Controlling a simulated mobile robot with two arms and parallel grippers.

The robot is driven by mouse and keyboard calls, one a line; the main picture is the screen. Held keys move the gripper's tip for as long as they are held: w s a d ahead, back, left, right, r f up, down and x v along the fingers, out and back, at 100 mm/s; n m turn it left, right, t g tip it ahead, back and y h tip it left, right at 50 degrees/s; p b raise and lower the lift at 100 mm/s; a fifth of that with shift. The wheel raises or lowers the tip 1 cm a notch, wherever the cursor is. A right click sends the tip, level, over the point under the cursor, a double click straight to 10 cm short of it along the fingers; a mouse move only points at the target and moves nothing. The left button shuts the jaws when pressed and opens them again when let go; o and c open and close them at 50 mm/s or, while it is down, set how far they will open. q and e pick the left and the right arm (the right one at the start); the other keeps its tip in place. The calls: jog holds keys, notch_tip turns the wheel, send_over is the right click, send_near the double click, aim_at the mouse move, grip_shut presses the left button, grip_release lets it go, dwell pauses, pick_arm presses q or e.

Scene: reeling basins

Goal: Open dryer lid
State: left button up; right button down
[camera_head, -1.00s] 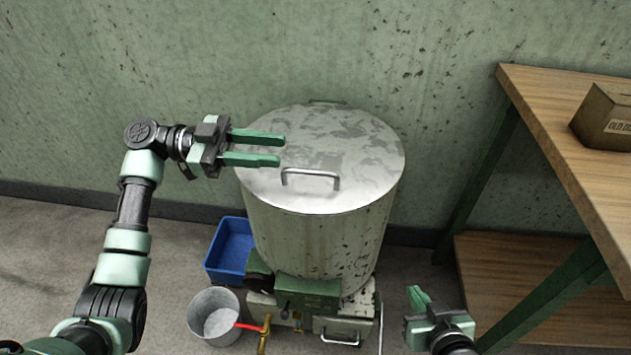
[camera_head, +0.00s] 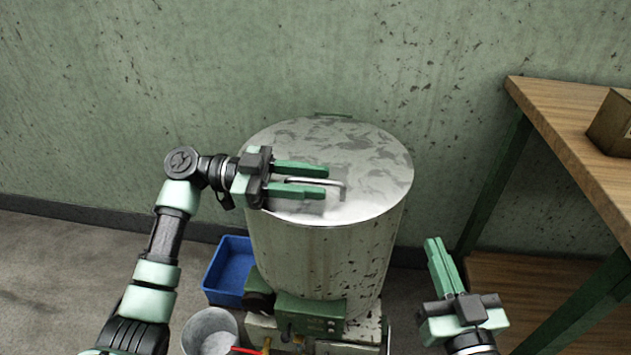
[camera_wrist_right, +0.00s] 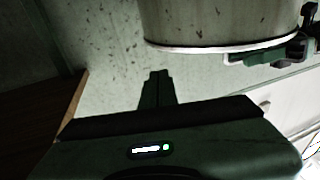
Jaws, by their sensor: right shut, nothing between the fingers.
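The dryer is a large, worn pale metal drum (camera_head: 330,260) with a round, scuffed grey lid (camera_head: 350,140), lying flat and closed on top. A bar handle (camera_head: 340,183) is on the lid's front part. My left gripper (camera_head: 327,182) is open above the lid, its two green fingers pointing right on either side of the handle, which they partly hide. I cannot tell whether they touch it. My right gripper (camera_head: 433,240) is shut and empty, right of the drum. Its fingers also show in the right wrist view (camera_wrist_right: 157,78), with the drum (camera_wrist_right: 220,22) beyond them.
A wooden table (camera_head: 560,130) with a cardboard box (camera_head: 612,122) stands at the right. A blue bin (camera_head: 230,270) and a metal bucket (camera_head: 210,335) are on the floor left of the drum. The green wall (camera_head: 200,70) is close behind the drum.

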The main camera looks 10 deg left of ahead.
pick_arm(q)
jog(key=shift+d, duration=0.45)
grip_shut()
jog(key=shift+r, duration=0.1)
dwell(1.0)
